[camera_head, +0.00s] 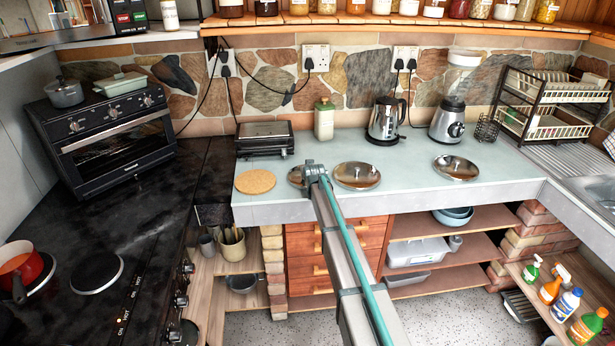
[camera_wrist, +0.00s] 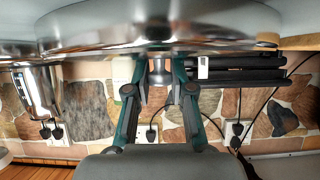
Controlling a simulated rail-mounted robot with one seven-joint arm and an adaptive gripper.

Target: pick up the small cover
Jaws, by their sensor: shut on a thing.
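Three round shiny metal covers with knobs lie along the grey-blue counter. The small cover (camera_head: 295,176) is the leftmost and is partly hidden behind my gripper (camera_head: 313,170). In the upside-down wrist view, the small cover (camera_wrist: 130,36) spreads across the top, close to the camera. My gripper (camera_wrist: 157,78) is shut on its knob, with a finger on each side. The middle cover (camera_head: 357,175) is just to the right, and another cover (camera_head: 456,167) lies farther right. I cannot tell whether the small cover is clear of the counter.
A cork mat (camera_head: 255,181) lies left of the small cover, with a black grill (camera_head: 265,138) behind it. The counter (camera_head: 410,192) is clear between the right-hand covers.

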